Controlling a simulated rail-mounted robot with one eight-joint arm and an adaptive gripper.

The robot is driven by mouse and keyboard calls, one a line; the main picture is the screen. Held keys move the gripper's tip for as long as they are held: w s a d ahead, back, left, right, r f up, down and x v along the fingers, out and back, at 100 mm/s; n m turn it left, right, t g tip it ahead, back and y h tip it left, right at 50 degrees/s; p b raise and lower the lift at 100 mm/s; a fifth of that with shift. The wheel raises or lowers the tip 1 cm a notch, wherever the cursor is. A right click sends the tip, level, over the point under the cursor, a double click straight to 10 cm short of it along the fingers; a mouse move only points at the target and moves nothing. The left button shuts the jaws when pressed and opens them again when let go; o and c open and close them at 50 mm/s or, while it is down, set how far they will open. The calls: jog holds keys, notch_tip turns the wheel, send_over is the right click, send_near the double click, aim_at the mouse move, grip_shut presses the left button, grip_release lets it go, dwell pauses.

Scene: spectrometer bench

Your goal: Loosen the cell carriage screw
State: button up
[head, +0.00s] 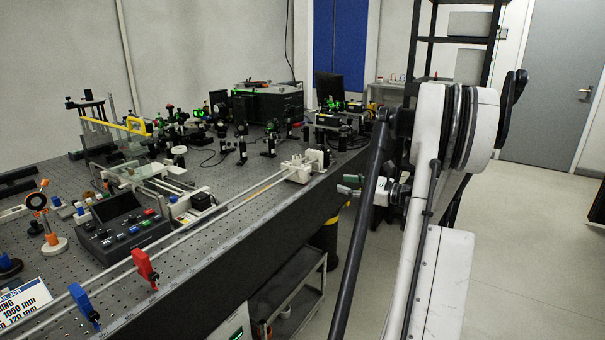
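A pale carriage-like block (300,169) sits at the far end of a pair of long light rods (215,215) along the bench's front edge. I take it for the cell carriage, but no label confirms this. Its screw is too small to make out. My gripper (345,184) is to the right of the block, beyond the bench's front edge and apart from it.
A red clamp (145,268) and a blue clamp (83,305) stand on the rods at the near end. A control box (122,228) and several optics mounts crowd the perforated bench (235,240). A cart (300,300) stands below. Open floor (525,240) lies right.

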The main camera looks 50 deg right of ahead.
aim_at(311, 174)
jog(key=w+b, duration=0.1)
jog(key=w, duration=1.1)
jog(key=shift+m+t+b, duration=0.3)
jog(key=shift+m+b, duration=0.05)
jog(key=shift+m, duration=0.05)
jog(key=shift+w+f, duration=0.1)
grip_shut()
